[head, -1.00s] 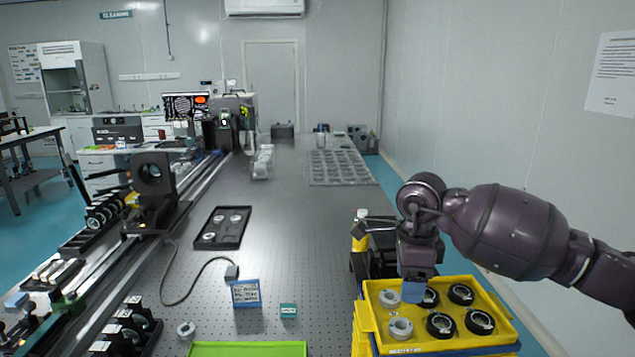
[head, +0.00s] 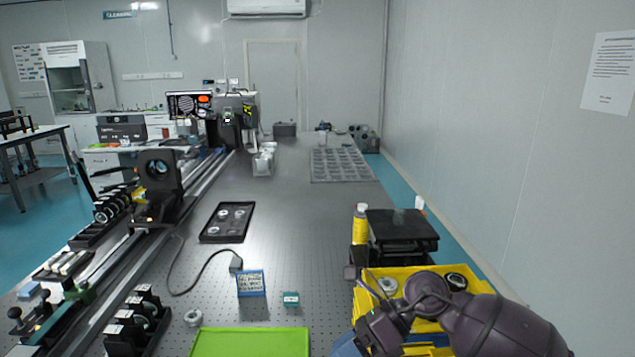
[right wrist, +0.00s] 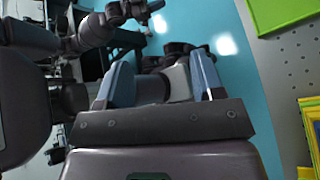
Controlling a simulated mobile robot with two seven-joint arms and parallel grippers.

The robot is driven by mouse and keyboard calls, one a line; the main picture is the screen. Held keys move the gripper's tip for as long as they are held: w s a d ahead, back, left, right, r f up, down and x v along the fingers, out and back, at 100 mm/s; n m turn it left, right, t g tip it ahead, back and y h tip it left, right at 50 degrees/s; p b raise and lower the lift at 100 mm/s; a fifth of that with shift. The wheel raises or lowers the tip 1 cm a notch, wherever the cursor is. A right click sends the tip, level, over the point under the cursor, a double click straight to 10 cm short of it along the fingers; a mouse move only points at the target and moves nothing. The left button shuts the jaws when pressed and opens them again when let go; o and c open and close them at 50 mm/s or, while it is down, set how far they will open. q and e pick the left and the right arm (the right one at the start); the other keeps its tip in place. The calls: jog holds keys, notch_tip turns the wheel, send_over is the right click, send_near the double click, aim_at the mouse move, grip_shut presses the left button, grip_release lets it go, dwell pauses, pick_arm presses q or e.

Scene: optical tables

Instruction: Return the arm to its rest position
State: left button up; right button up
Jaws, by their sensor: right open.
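My right arm (head: 490,325) comes in at the lower right of the head view, in front of the yellow tray. In the right wrist view my right gripper (right wrist: 162,85) is open, its two blue-grey fingers apart with nothing held between them. Behind the fingers are dark parts of my own body and the teal floor. In the head view the gripper's fingertips are hidden or too low to make out. My left gripper is not in the head view.
The yellow tray (head: 372,303) holds ringed optics and is partly hidden by my arm. A yellow bottle (head: 360,225) and black stand (head: 403,228) are behind it. A green mat (head: 250,342) lies left. The optical table's middle (head: 300,225) is clear.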

jog(key=s+d+f+m+t+h, duration=0.1)
jog(key=d+f+m+t, duration=0.4)
jog(key=m+t, duration=0.9)
jog(key=s+d+f+m+t+h, duration=0.15)
jog(key=d+f+m+t, duration=0.45)
jog(key=m, duration=1.5)
jog(key=s+d+f+m+g+h, duration=0.4)
jog(key=s+d+f+m+h, duration=0.5)
jog(key=s+d+f+m, duration=0.3)
jog(key=shift+s+d+f+m+g, duration=0.25)
jog(key=shift+s+f+m, duration=0.25)
jog(key=shift+s+f, duration=0.45)
